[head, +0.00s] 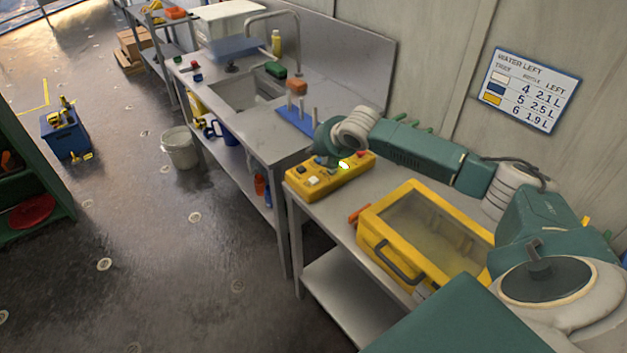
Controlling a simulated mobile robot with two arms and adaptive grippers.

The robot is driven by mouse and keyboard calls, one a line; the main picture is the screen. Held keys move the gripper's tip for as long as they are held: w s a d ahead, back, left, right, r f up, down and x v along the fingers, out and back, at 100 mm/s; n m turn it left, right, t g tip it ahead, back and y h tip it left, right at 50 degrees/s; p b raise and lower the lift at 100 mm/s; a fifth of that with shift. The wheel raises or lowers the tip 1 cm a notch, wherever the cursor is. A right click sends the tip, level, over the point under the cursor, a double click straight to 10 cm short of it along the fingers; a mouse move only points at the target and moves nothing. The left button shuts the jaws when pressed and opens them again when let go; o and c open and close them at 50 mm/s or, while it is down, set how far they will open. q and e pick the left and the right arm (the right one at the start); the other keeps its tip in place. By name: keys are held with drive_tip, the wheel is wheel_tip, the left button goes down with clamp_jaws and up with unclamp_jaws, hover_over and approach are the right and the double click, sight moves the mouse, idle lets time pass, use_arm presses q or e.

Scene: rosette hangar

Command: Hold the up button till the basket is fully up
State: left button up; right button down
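A yellow control box (342,182) with buttons on its top lies at the near bench's far end. No up marking is readable. A yellow case (388,237) with a clear lid and dark handle stands nearer on the bench; no basket can be made out clearly. My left gripper is not in view.
A white bucket (180,148) and a blue bin (65,137) stand on the floor. A water sign (528,90) hangs on the wall.

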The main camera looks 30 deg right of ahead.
drive_tip(key=b, duration=0.7)
hover_over(314, 181)
wheel_tip(314, 181, down, 6)
drive_tip(key=shift+f, duration=1.2)
drive_tip(key=shift+f, duration=0.2)
drive_tip(key=shift+f, duration=0.25)
